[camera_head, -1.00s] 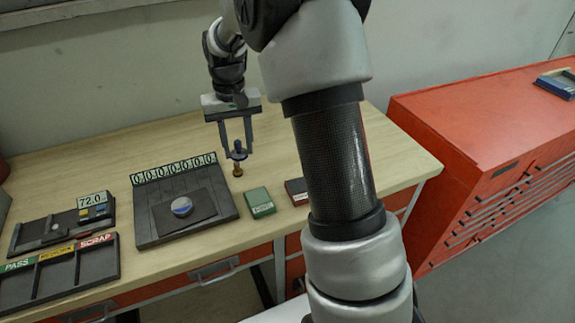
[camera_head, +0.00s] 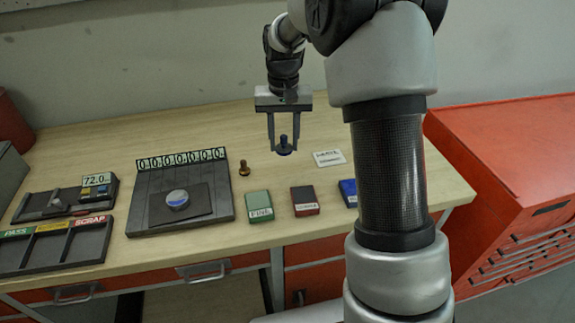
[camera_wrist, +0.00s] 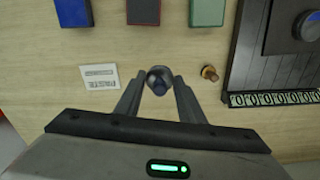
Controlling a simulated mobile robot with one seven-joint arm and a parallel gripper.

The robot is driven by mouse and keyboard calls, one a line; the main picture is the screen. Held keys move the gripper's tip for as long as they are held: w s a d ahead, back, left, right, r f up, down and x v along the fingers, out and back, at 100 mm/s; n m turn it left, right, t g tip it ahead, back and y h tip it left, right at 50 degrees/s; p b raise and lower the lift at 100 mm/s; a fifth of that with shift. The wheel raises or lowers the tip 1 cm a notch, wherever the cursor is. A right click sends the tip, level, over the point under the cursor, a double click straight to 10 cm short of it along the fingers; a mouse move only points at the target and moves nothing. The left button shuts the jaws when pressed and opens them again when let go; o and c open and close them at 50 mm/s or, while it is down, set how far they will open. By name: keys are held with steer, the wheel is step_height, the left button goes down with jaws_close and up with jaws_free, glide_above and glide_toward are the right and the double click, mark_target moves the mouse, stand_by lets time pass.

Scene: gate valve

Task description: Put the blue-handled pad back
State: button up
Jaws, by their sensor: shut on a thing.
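My gripper (camera_head: 284,140) is shut on the blue-handled pad (camera_head: 285,147), a small dark round piece with a blue knob. It hangs upright between the fingertips, seemingly above the bench. In the wrist view, the pad (camera_wrist: 159,80) sits between the two fingers, its underside hidden. A brass-handled pad (camera_head: 244,168) stands on the bench to the left of my gripper; it also shows in the wrist view (camera_wrist: 209,73). A white printed card (camera_head: 329,158) lies on the bench to the right of my gripper, and in the wrist view (camera_wrist: 99,77) it is bare.
Green (camera_head: 259,205), red (camera_head: 305,201) and blue (camera_head: 348,192) boxes stand along the front of the bench. A dark plate with a round disc (camera_head: 177,199) and a digit strip is at left. A sorting tray (camera_head: 60,265) is at far left. The bench behind is clear.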

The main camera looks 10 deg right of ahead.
mark_target(284, 172)
steer(key=shift+f, duration=3.6)
steer(key=shift+f, duration=0.2)
steer(key=o, duration=0.9)
steer(key=shift+o, duration=0.2)
